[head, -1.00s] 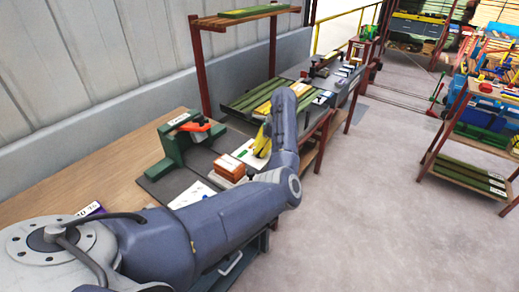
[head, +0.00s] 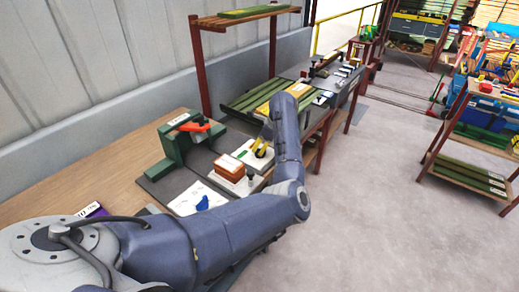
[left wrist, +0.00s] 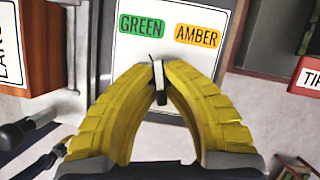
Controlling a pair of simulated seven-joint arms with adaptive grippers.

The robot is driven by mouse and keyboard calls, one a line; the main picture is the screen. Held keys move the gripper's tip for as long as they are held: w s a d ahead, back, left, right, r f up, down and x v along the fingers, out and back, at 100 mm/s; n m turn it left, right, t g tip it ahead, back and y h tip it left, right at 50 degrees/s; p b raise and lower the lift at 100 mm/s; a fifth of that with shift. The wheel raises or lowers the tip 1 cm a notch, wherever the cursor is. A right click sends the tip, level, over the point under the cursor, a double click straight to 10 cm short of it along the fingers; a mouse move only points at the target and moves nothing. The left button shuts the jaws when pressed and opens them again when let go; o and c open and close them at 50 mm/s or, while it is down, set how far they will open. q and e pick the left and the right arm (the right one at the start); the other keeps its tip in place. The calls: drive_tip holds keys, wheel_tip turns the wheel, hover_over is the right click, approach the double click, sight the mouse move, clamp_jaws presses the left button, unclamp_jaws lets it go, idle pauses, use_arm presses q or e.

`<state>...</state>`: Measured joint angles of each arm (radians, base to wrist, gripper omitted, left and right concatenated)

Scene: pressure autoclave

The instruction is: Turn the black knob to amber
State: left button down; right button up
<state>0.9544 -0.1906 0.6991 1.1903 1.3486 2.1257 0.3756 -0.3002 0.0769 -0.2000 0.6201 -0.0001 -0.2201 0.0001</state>
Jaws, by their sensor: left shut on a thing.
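The black knob (left wrist: 161,95) has a white mark on its top end and stands between my left fingertips in the left wrist view. My left gripper (left wrist: 159,80) has its yellow fingers shut on the knob from both sides. The knob sits on a white panel (left wrist: 135,55) with a green GREEN label (left wrist: 142,26) and an orange AMBER label (left wrist: 197,36) to its right. The mark points up the picture, leaning slightly left, between the labels. In the head view my left gripper (head: 262,146) is over the white panel (head: 245,152); the knob is hidden there.
A brown block (head: 233,166) on a white base stands beside the panel. A blue piece (head: 203,203) lies on a white plate nearer me. A green press-like fixture (head: 177,145) with an orange handle stands to the left. Shelf posts (head: 199,70) rise behind; open floor lies right.

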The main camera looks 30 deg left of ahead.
use_arm(q)
drive_tip(key=m+t, duration=0.1)
drive_tip(key=m, duration=0.3)
drive_tip(key=shift+m+t, duration=0.3)
drive_tip(key=shift+t, duration=0.1)
drive_tip(key=m+t, duration=0.1)
drive_tip(key=m, duration=0.2)
drive_tip(key=shift+h, duration=0.4)
drive_tip(key=shift+m+t, duration=0.4)
drive_tip(key=shift+m, duration=0.7)
use_arm(e)
drive_tip(key=shift+d, duration=0.25)
drive_tip(key=shift+a, duration=0.25)
use_arm(q)
drive_tip(key=c, duration=1.5)
unclamp_jaws()
drive_tip(key=shift+o, duration=0.2)
drive_tip(key=v, duration=1.2)
use_arm(e)
drive_tip(key=shift+d, duration=0.15)
use_arm(q)
drive_tip(key=shift+a, duration=0.15)
